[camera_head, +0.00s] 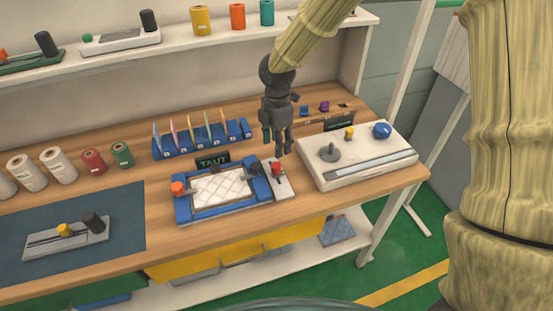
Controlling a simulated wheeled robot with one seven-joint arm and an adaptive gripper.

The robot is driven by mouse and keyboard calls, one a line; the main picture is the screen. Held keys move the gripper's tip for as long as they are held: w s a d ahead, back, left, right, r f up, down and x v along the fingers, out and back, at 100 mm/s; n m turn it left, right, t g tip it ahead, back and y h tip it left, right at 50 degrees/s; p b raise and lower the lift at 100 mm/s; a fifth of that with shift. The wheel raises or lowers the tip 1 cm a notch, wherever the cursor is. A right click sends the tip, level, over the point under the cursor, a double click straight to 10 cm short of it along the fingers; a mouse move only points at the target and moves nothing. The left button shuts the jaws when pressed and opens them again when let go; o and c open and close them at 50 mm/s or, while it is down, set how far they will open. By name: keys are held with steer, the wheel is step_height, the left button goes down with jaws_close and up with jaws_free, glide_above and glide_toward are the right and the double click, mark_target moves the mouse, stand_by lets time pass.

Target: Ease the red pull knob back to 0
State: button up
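The red pull knob (276,169) stands on a small light plate (284,188) at the right end of a blue frame (183,209). The frame holds a white quilted pad (222,188), and a dark sign reading "TAUT" (212,161) stands behind it. My dark grey gripper (279,148) points down just above and behind the red knob in the picture. A small gap shows between its tips and the knob. The fingers are too small and dark to tell how far apart they are. Any scale or zero mark by the knob is too small to read.
An orange knob (178,188) sits at the frame's left end. A white console (357,172) with a grey lever, yellow knob and blue knob stands close on the right. A blue rack (200,140) is behind. A dark mat (120,215) with a slider device (68,238) lies left.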

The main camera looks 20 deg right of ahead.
mark_target(276, 165)
steer(key=shift+w+a+f+p, duration=0.1)
steer(key=shift+f+p, duration=0.95)
steer(key=shift+f, duration=3.5)
jaws_close()
